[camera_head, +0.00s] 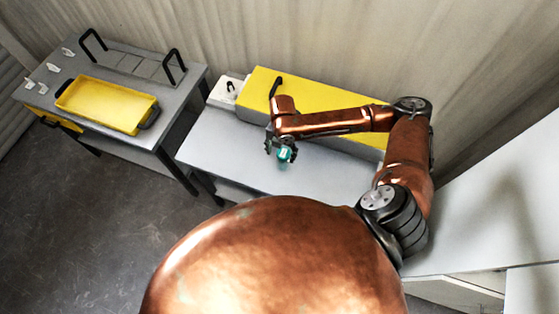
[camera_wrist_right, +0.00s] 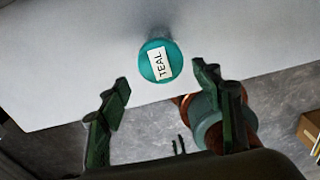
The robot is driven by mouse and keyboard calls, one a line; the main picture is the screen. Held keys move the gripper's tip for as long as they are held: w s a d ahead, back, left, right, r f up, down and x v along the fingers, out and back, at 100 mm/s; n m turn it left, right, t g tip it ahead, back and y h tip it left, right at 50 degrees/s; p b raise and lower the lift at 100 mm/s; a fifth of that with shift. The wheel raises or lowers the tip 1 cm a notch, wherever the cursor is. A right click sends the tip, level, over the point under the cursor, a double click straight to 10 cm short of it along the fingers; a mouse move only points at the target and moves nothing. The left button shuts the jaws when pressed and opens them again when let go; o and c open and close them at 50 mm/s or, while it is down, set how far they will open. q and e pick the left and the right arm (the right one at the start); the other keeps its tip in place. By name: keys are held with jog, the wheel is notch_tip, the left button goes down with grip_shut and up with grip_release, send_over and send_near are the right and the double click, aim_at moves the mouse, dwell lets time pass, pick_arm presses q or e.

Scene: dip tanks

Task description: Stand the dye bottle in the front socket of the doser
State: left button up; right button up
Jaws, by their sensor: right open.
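The dye bottle (camera_head: 284,154) is on the grey table, seen from above with a round teal top. In the right wrist view the bottle (camera_wrist_right: 160,62) shows a white label reading TEAL. My right gripper (camera_head: 279,147) is open above and around the bottle's near side in the head view. In the wrist view its two fingers (camera_wrist_right: 161,78) are spread, with the bottle top between and slightly beyond their tips, apart from both. My left gripper is not in view. I cannot tell which thing is the doser, and no socket shows clearly.
A long yellow-topped box (camera_head: 330,106) stands along the table's back, with a small white unit (camera_head: 229,92) at its left end. The table (camera_head: 225,145) is bare left of the bottle. Another table at left holds a yellow tray (camera_head: 105,103) and black-handled racks (camera_head: 130,64).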

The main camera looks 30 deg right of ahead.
jog(key=shift+w+d+r, duration=0.2)
jog(key=shift+d+r, duration=0.2)
jog(key=shift+d, duration=0.05)
jog(key=shift+d+f, duration=0.1)
jog(key=shift+f, duration=0.1)
jog(key=f, duration=0.7)
jog(key=shift+w+d, duration=0.1)
jog(key=shift+d, duration=0.15)
jog(key=shift+c, duration=0.6)
jog(key=c, duration=1.3)
jog(key=shift+c, duration=0.7)
jog(key=shift+r, duration=0.15)
